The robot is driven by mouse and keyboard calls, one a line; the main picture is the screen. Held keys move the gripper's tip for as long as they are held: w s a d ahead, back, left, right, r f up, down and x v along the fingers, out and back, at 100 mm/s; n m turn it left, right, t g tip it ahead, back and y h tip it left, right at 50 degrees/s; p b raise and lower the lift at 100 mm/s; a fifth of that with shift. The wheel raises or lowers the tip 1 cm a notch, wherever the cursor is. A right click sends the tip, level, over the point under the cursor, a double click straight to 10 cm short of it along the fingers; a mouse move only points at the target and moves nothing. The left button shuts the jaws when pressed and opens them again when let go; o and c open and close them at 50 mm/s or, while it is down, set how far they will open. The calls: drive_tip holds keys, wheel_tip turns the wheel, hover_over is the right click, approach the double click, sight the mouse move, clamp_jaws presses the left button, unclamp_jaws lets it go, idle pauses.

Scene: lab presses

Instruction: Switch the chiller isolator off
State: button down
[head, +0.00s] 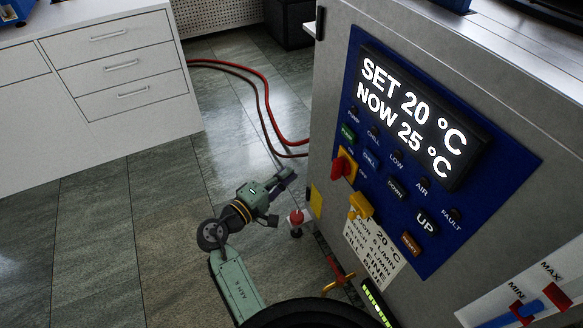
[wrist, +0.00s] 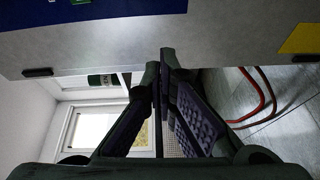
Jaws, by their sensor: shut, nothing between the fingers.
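The chiller panel (head: 433,225) is blue, on a grey cabinet at the right of the head view. A red rotary handle on a yellow plate, which looks like the isolator (head: 343,166), sits at the panel's left edge, with small ON and OFF labels beside it. I cannot read its exact angle. My gripper (head: 289,174) is left of the cabinet, apart from the handle. In the wrist view my gripper (wrist: 164,60) is shut and empty, its tips near the grey cabinet face. The red handle does not show in the wrist view.
The lit display (head: 418,115) reads SET 20, NOW 25 °C. A yellow knob (head: 359,206) sits below the isolator, above a label card (head: 374,245). Red hoses (head: 262,95) lie on the floor behind my arm. White drawers (head: 110,75) stand at left; floor between is open.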

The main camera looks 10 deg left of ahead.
sight(339, 168)
drive_tip(key=shift+s+d+f+h, duration=0.4)
drive_tip(key=shift+s+d, duration=0.05)
drive_tip(key=shift+w, duration=0.1)
drive_tip(key=p+x, duration=0.2)
drive_tip(key=x, duration=0.8)
drive_tip(key=shift+s+d+p, duration=0.45)
drive_tip(key=shift+s+d, duration=0.15)
drive_tip(key=shift+s, duration=0.25)
drive_tip(key=shift+s+d+p, duration=0.4)
drive_tip(key=shift+s+d, duration=0.2)
drive_tip(key=shift+s, duration=0.3)
drive_tip(key=shift+w+f, duration=0.1)
